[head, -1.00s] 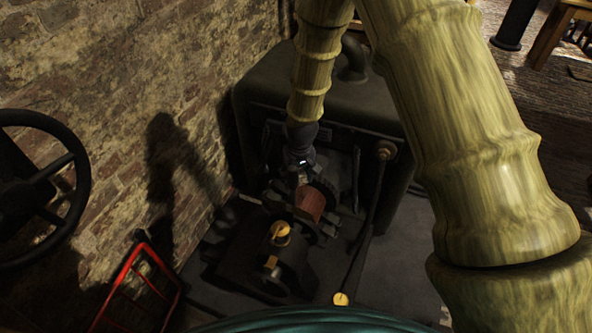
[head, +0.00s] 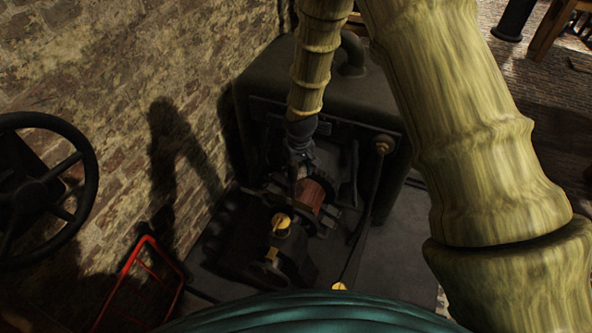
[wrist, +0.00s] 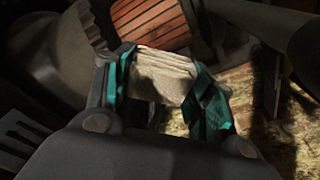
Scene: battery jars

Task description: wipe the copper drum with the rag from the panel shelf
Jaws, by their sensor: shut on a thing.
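The copper drum (head: 311,194) is a reddish-brown, slatted cylinder set in the dark machine. It also shows at the top of the wrist view (wrist: 160,22). My gripper (head: 294,180) is just to the left of the drum in the head view, pointing down. In the wrist view my gripper (wrist: 165,80) has its teal fingers shut on a folded beige rag (wrist: 163,66). The rag's far edge lies close to the drum's near side. I cannot tell whether they touch. The rag is not discernible in the head view.
A dark rounded housing (head: 310,85) stands behind the drum. A yellow-capped part (head: 281,222) is in front of it. A brick wall (head: 130,90) runs along the left, with a black handwheel (head: 82,212) and a red frame (head: 128,262). A dark toothed part (wrist: 70,55) is beside the drum.

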